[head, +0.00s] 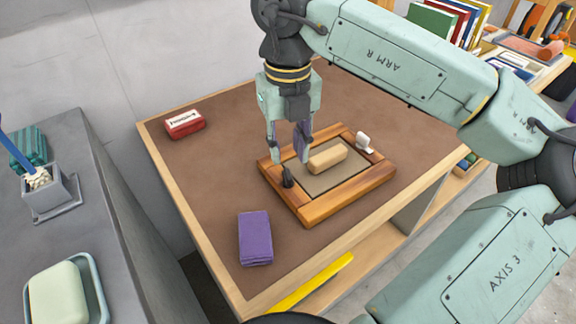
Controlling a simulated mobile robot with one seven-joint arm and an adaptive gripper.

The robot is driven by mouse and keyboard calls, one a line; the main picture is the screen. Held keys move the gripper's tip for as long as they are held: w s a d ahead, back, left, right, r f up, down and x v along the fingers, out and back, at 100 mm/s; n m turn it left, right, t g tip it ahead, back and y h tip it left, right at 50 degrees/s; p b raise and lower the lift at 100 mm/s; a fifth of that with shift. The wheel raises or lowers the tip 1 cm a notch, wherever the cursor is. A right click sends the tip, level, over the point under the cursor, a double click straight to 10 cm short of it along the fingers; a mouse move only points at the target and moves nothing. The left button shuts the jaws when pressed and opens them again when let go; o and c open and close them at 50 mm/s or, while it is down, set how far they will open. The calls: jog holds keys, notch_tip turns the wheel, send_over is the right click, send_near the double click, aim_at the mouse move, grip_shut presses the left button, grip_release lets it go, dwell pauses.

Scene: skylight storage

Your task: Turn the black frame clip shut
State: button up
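The wooden frame (349,205) lies on the brown tabletop with a grey-brown panel inside it. The black frame clip (287,179) sits on the frame's left side and looks like a small dark knob; I cannot tell which way it is turned. A white clip (363,143) sits on the frame's far right side. A tan block (327,158) lies on the panel. My gripper (289,157) points down just above the black clip, with its two fingers apart and nothing visible between them. The clip's top is close below the fingertips; I cannot tell whether they touch.
A purple cloth-like block (255,238) lies near the table's front left, and a red box (184,123) at the far left. The brown tabletop (215,170) is clear between them. A grey counter with a soap dish (97,285) stands left; shelves with books (446,22) stand at the back right.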

aim_at(288, 173)
jog(key=shift+f+b, duration=1.15)
jog(key=shift+f, duration=1.35)
jog(key=shift+w+f+b, duration=0.1)
jog(key=shift+f+b, duration=0.1)
jog(key=shift+b, duration=0.15)
jog(key=shift+c, duration=0.5)
